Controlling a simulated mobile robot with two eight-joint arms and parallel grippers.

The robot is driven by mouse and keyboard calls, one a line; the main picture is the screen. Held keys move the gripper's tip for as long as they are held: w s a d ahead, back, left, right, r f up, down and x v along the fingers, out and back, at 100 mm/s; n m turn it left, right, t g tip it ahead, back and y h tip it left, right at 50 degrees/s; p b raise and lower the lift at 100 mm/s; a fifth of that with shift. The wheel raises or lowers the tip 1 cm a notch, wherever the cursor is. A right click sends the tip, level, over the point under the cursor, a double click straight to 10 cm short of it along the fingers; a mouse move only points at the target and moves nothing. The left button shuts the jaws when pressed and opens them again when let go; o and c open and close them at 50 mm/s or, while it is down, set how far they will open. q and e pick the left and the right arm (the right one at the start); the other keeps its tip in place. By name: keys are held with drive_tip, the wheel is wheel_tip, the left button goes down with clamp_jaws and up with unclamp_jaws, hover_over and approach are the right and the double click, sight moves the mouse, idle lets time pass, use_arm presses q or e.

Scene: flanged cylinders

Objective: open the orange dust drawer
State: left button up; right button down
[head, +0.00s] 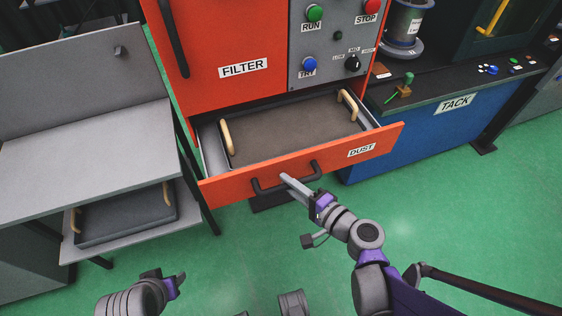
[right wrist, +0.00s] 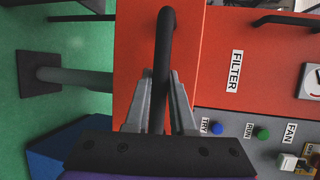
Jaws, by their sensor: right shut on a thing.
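The orange dust drawer (head: 340,157), labelled DUST, stands pulled out of the orange cabinet. Its inside shows from above. A brown-grey tray (head: 290,125) with two tan handles sits in it. My right gripper (head: 288,182) is shut on the drawer's black bar handle (head: 310,177). In the right wrist view the two grey fingers (right wrist: 161,95) lie on either side of the black handle (right wrist: 165,45), in front of the orange drawer front (right wrist: 135,60). My left gripper (head: 172,284) is low at the left, away from the drawer; its fingertips are unclear.
The orange FILTER door (head: 215,40) and grey button panel (head: 330,45) are above the drawer. A grey bench (head: 85,130) with another tray (head: 125,215) on its lower shelf stands left. A blue TACK cabinet (head: 430,130) stands right. Green floor in front is open.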

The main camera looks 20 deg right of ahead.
use_arm(q)
drive_tip(key=shift+r, duration=0.25)
use_arm(e)
drive_tip(key=shift+s, duration=2.1)
drive_tip(key=c, duration=0.8)
unclamp_jaws()
drive_tip(key=shift+d, duration=0.1)
drive_tip(key=shift+o, duration=0.2)
